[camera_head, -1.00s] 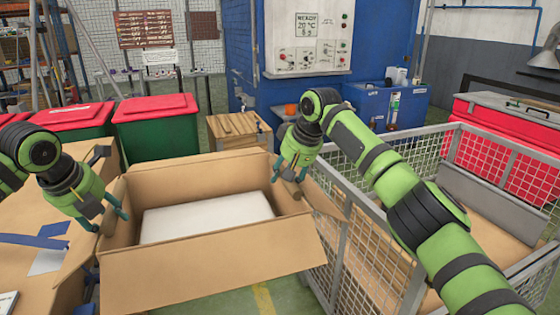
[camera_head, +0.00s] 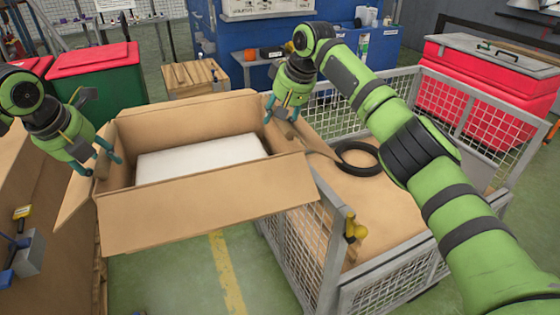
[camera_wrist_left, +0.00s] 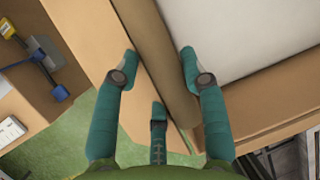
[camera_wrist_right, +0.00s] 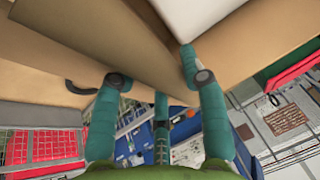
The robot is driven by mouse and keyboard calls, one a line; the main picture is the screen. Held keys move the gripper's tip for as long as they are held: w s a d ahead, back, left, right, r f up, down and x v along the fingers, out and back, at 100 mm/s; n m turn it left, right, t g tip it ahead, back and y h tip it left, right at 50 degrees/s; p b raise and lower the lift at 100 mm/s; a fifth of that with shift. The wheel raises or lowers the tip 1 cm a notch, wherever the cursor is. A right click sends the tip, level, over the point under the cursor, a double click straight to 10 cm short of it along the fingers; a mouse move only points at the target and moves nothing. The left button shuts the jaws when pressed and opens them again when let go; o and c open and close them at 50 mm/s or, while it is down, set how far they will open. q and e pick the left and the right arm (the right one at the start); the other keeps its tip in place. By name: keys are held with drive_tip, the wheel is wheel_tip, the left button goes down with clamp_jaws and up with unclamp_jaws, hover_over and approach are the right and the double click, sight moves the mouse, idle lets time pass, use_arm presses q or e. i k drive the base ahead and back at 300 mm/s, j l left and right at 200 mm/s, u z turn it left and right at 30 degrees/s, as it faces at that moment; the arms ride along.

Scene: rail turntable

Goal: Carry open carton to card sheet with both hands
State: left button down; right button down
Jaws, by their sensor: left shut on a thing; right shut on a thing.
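The open carton (camera_head: 200,215) is brown cardboard with its flaps spread and a white block (camera_head: 205,157) inside. It is held up roughly level, with green floor showing below its front. My left gripper (camera_head: 97,168) is shut on the carton's left wall; the left wrist view shows that wall between the fingers (camera_wrist_left: 160,62). My right gripper (camera_head: 283,120) is shut on the right wall near the back corner, also seen in the right wrist view (camera_wrist_right: 150,85). A flat brown surface, perhaps the card sheet (camera_head: 350,190), lies inside the wire cage at the right.
The wire mesh cage (camera_head: 300,255) stands right of the carton, its corner post close to the carton's right flap. A black ring (camera_head: 360,158) lies inside it. A brown worktop (camera_head: 50,200) is at the left, a wooden crate (camera_head: 195,78) behind. Green floor lies in front.

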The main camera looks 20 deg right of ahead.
sight(401, 201)
drive_tip(key=l, duration=0.65)
drive_tip(key=i+l+z, duration=0.1)
drive_tip(key=l, duration=0.55)
drive_tip(key=i+l, duration=0.1)
drive_tip(key=l, duration=0.55)
drive_tip(key=i+l, duration=0.1)
drive_tip(key=l, duration=0.35)
drive_tip(key=i+l, duration=0.1)
drive_tip(key=l, duration=0.3)
drive_tip(key=l+z, duration=0.1)
drive_tip(key=l, duration=0.35)
drive_tip(key=i+l, duration=0.2)
drive_tip(key=l, duration=0.25)
